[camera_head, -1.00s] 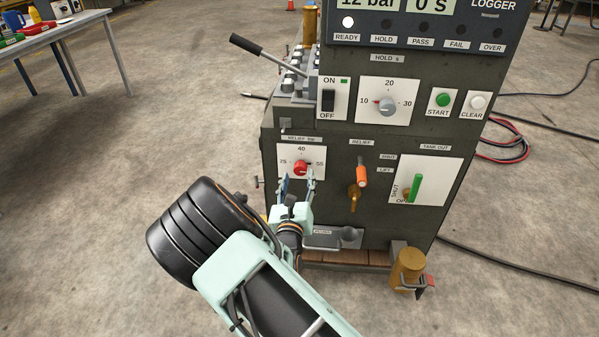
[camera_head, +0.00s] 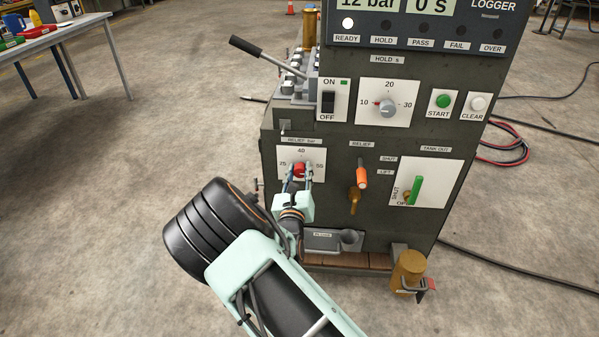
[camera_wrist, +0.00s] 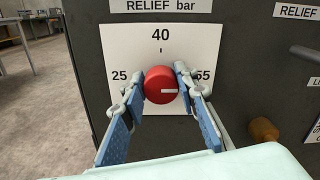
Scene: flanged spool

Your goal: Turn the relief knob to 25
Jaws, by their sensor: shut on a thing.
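The red relief knob (camera_wrist: 161,85) sits on a white dial plate (camera_wrist: 190,45) marked 25 at left, 40 at top and 55 at right. It also shows in the head view (camera_head: 299,170). A short white line on the knob's face lies level, on the right half of the face, toward the 55 side. My gripper (camera_wrist: 161,86) is shut on the knob, with one blue-padded finger on its left side and one on its right. The fingertips partly cover the knob's sides and lie close to the 25 and 55 marks.
Right of the dial are an orange relief lever (camera_head: 361,175) and a green tank-out handle (camera_head: 415,189). Above are the ON/OFF switch (camera_head: 328,101) and the hold knob (camera_head: 387,107). A brass cylinder (camera_head: 409,268) stands at the cabinet's lower right.

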